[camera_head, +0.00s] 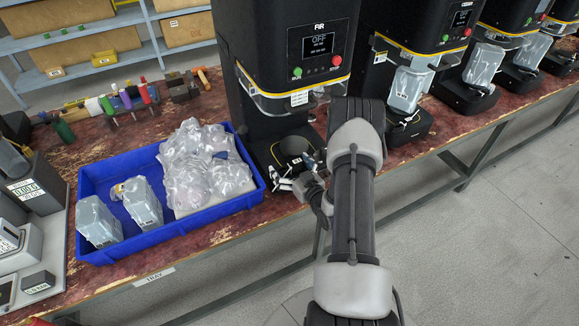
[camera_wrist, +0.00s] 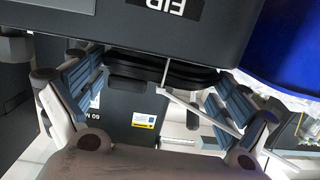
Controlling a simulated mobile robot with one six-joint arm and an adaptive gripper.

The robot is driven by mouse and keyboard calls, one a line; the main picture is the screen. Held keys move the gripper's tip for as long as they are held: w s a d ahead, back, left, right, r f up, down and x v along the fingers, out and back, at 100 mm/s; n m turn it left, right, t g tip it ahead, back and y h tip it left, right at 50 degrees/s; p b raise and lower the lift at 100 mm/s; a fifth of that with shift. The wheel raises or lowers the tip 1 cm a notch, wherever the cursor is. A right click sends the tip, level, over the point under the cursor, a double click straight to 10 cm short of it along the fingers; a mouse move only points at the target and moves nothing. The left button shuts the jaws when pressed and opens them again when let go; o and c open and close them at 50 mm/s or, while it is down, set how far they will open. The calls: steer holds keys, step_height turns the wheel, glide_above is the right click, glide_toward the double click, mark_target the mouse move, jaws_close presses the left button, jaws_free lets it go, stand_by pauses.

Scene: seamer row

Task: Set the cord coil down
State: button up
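My gripper (camera_head: 299,180) is low in front of the nearest black seamer (camera_head: 290,75), by its base. Dark curved layers (camera_wrist: 185,76) and thin white strips show between and beyond the fingers. A dark rounded shape (camera_head: 292,147) sits on the seamer's base in the head view.
A blue tray (camera_head: 172,235) left of my gripper holds clear pouches (camera_head: 205,165) and two pale packs (camera_head: 138,203). Tools (camera_head: 125,98) lie farther back on the worn bench. More seamers (camera_head: 408,85) stand to the right. Grey devices (camera_head: 30,200) stand at far left.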

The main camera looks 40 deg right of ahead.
steer(key=shift+r, duration=0.1)
stand_by(0.3)
steer(key=shift+s+r+p, duration=0.15)
steer(key=shift+r+p, duration=0.05)
steer(key=shift+p, duration=0.1)
steer(key=p+v, duration=0.2)
steer(key=v, duration=0.9)
steer(key=shift+s, duration=0.35)
steer(key=shift+a, duration=0.2)
